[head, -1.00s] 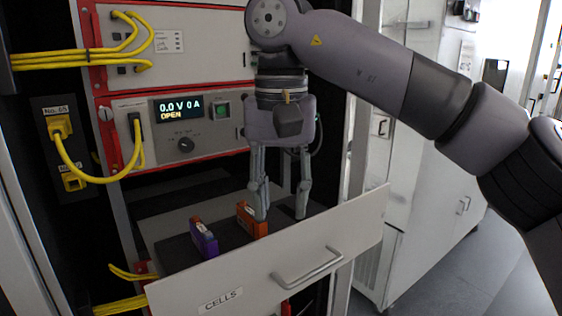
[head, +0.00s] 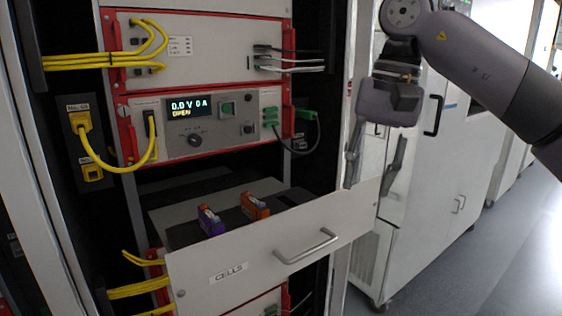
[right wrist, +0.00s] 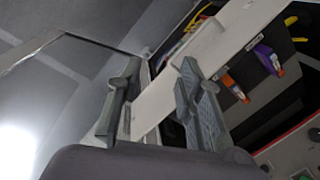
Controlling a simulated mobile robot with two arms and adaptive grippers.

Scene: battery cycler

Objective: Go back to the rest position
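My right gripper (head: 370,180) is open and empty in the head view, pointing down beside the right end of the open drawer. Its two fingers (right wrist: 155,95) stand apart in the right wrist view, with the drawer front seen beyond and between them. The drawer (head: 232,264), labelled CELLS, is pulled out. A purple cell (head: 210,221) and an orange cell (head: 255,206) stand in it, apart from the gripper. Both cells also show in the right wrist view. My left gripper is not in view.
The rack holds a cycler unit (head: 240,135) whose display looks like 0.0 V 0 A, OPEN. Yellow cables (head: 85,62) and a green-plugged lead (head: 312,115) hang at its front. White cabinets (head: 450,150) stand at right behind my arm. Floor at right is clear.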

